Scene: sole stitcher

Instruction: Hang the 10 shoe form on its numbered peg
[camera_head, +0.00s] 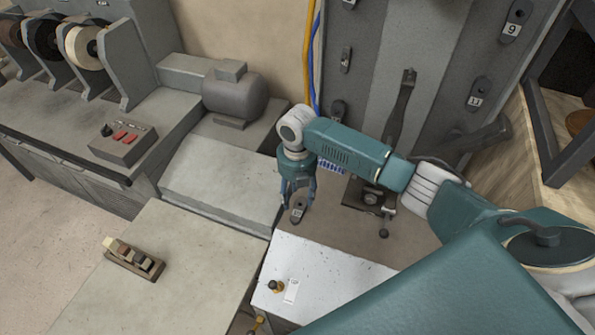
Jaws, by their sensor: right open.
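A small dark sole-shaped form (298,212) with a pale label lies on the bench below my right gripper; its number is too small to read. My right gripper (298,201) points down over it, open, with its fingers close to the form. I cannot tell if they touch it. On the grey back panel (440,45) are dark sole-shaped pieces with white labels: one reads 9 (515,22), one reads 11 (477,95). Two more sit further left, one higher (345,60) and one lower (338,112), their labels unreadable. My left gripper is out of view.
A dark metal machine part (372,196) stands right of the form. A white-topped box (320,266) with a small knob is in front. A grey motor (234,97) and wooden block (134,258) are to the left. The left bench top is mostly clear.

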